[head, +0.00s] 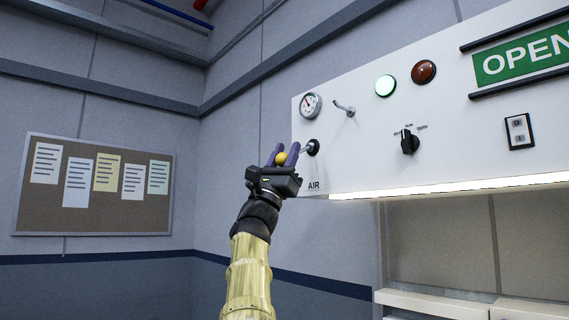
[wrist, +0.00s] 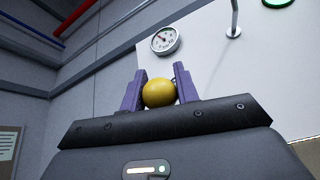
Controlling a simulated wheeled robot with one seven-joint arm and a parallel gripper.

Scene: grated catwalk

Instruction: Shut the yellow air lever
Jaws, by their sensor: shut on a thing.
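The yellow air lever shows as a yellow ball knob (head: 281,158) on a thin rod that comes out of a round black mount (head: 312,147) on the white panel, above the label AIR. My gripper (head: 281,156) is at the left end of the panel, with its purple fingers on both sides of the knob. In the wrist view the yellow knob (wrist: 159,92) sits between the two purple fingers of my gripper (wrist: 158,90), which is shut on it. The lever's rod is mostly hidden behind a finger and the knob.
A pressure gauge (head: 311,105) and a small metal toggle (head: 345,109) sit just above the lever. Farther right are a lit green lamp (head: 385,86), a red lamp (head: 423,72), a black rotary switch (head: 409,141) and a rocker switch (head: 519,131). A notice board (head: 95,212) hangs at left.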

